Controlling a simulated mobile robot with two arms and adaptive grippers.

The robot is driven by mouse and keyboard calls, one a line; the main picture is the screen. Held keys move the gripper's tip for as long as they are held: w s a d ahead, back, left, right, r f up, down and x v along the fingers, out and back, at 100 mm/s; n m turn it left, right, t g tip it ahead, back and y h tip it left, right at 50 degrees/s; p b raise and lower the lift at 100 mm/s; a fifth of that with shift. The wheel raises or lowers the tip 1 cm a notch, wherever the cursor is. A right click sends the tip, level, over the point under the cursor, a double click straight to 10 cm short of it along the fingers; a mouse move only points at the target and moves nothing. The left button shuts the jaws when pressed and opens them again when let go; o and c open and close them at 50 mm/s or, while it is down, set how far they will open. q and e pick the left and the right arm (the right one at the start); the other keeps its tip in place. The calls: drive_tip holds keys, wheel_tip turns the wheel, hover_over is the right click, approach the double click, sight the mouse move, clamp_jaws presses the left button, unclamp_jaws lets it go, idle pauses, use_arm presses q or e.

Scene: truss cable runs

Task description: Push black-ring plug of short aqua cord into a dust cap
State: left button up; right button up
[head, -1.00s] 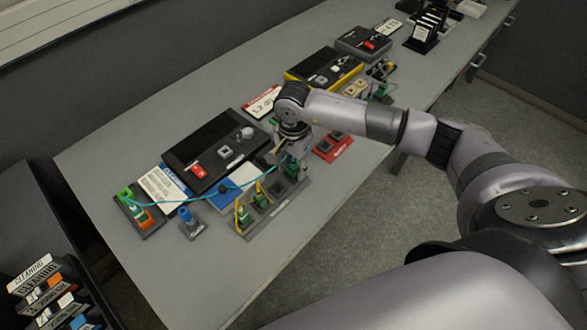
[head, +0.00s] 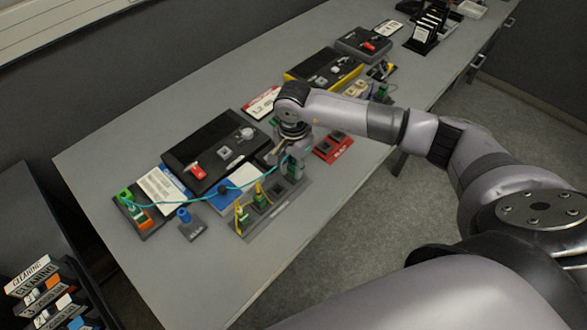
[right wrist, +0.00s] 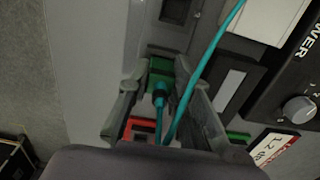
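The aqua cord (head: 195,203) runs from a small dock (head: 150,227) at the left to a green plug (head: 292,170), past a dark round clip. In the right wrist view this green plug (right wrist: 161,69) has a black ring and the cord leaving toward me. The plug stands at the far right position of a grey strip of dust caps (head: 247,232); how deep it sits is hidden. My right gripper (head: 283,157) is around the plug, its fingers spread either side with slight gaps, seemingly not clamping. My left gripper is out of view.
Two green plugs with yellow cords (head: 243,216) stand in the same strip, with an empty square cap (head: 277,190) beside my gripper. A red block (head: 333,148) sits close on the right. A black panel (head: 212,150) lies behind. The table's front left is clear.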

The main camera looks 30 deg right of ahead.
sight(293, 166)
clamp_jaws()
drive_tip(key=shift+r, duration=0.1)
drive_tip(key=shift+r+p, duration=1.15)
drive_tip(key=shift+r, duration=1.1)
